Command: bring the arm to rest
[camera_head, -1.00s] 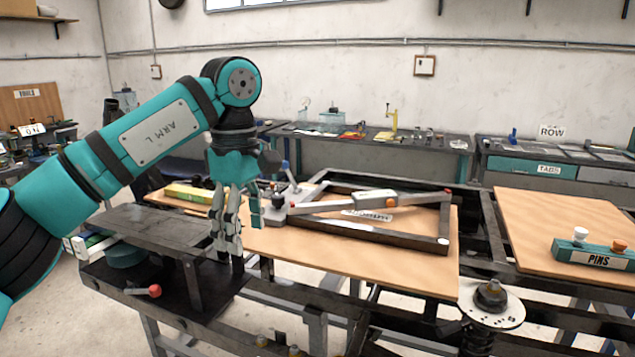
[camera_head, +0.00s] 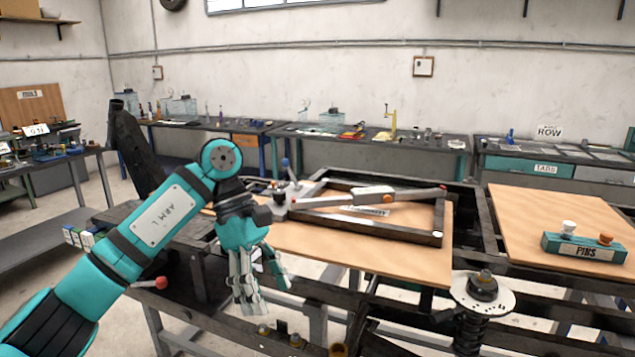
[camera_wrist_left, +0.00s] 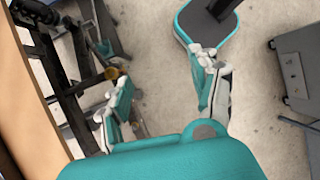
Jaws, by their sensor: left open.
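My left arm (camera_head: 150,235) comes in from the left in the head view, its gripper (camera_head: 258,290) hanging fingers-down in front of the bench's near edge. The left gripper is open and empty. In the left wrist view its two fingers (camera_wrist_left: 165,100) are spread apart, with concrete floor and part of the dark bench frame beyond them. My right gripper is not in view.
A wooden board (camera_head: 400,262) carries a dark frame (camera_head: 440,220) with a grey lever. A spring unit with a disc (camera_head: 482,290) stands at the bench front. A teal PINS block (camera_head: 585,247) sits on the right board. A red-knobbed lever (camera_head: 155,283) is at left.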

